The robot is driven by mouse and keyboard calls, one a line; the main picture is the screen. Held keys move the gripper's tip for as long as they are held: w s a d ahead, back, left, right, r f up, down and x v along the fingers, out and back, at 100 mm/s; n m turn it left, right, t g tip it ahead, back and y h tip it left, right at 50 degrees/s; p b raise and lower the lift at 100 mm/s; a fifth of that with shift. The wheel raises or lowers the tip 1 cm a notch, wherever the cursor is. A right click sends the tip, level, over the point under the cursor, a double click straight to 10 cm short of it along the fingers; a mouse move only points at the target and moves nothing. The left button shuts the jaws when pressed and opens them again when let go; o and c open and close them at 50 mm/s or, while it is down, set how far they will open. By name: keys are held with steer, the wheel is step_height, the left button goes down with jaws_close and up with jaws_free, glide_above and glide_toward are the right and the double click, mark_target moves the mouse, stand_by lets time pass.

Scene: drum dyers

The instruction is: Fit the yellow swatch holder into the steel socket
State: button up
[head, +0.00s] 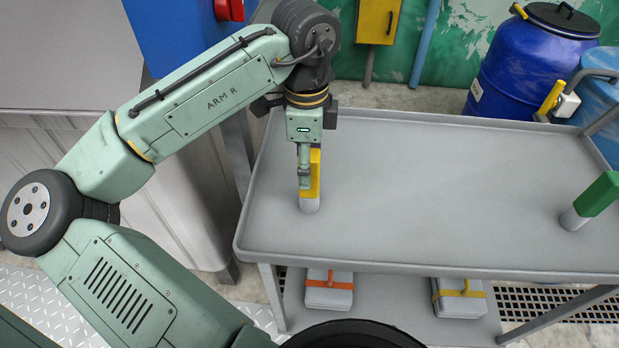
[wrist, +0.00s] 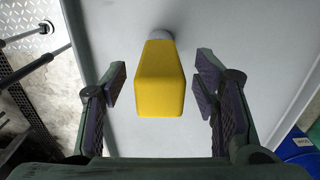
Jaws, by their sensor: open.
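The yellow swatch holder (head: 315,172) stands on the left part of the grey trolley top. A pale grey round piece (head: 309,204) shows at its lower end; I cannot tell whether this is the steel socket or part of the holder. My gripper (head: 304,178) points down over the holder and partly hides it. In the wrist view the yellow holder (wrist: 160,80) lies between the two open jaws, with a visible gap on each side. The grey round piece (wrist: 160,34) shows behind its far end.
A green block with a pale grey round end (head: 600,193) stands at the trolley's right edge. The trolley top (head: 430,190) has a raised rim and is clear between them. Orange-strapped and yellow-strapped cases lie on the lower shelf. Blue drums (head: 530,60) stand behind.

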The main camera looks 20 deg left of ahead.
steer(key=shift+d+f, duration=0.1)
steer(key=shift+f, duration=1.8)
steer(key=shift+c, duration=0.6)
jaws_close()
